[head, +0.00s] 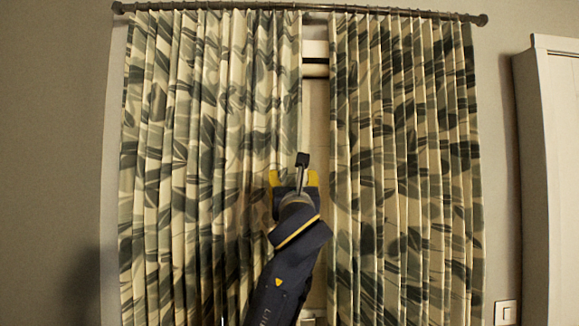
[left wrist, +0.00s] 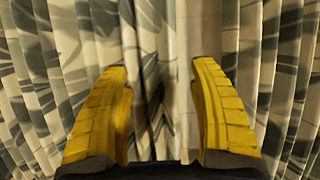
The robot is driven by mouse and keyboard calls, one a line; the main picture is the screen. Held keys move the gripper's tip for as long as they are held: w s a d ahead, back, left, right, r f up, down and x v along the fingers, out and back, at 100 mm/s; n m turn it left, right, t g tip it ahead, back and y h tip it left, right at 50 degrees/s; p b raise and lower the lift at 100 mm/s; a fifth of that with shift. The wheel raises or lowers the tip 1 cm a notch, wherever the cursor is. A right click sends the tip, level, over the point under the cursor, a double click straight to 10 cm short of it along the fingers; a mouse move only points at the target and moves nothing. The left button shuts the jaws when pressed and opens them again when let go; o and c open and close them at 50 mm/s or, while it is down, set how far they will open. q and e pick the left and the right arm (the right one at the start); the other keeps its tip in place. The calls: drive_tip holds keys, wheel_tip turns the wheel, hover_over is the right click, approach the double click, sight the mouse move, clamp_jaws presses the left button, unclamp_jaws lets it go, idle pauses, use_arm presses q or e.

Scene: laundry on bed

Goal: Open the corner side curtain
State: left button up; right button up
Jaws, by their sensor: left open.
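Two leaf-patterned curtains hang from a dark rod: the left curtain (head: 190,150) and the right curtain (head: 405,150). A narrow gap is between them. My left gripper (head: 293,178) is in front of the left curtain's inner edge, near the gap. In the left wrist view my left gripper (left wrist: 157,68) has its yellow fingers spread wide. Folds of the left curtain (left wrist: 150,40) show between the fingers, and the right curtain (left wrist: 285,60) is beyond the right finger. I cannot tell whether the fingers touch cloth. My right gripper is not in view.
The curtain rod (head: 300,8) runs across the top. A pale strip of window (head: 316,60) shows in the gap. A white cabinet or door frame (head: 555,150) stands at the right, with a wall switch (head: 505,312) low beside it. Bare wall (head: 50,150) is at the left.

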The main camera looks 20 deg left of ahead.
sight(290, 165)
use_arm(q)
drive_tip(key=x, duration=1.1)
drive_tip(key=shift+a+r, duration=0.1)
clamp_jaws()
idle(0.4)
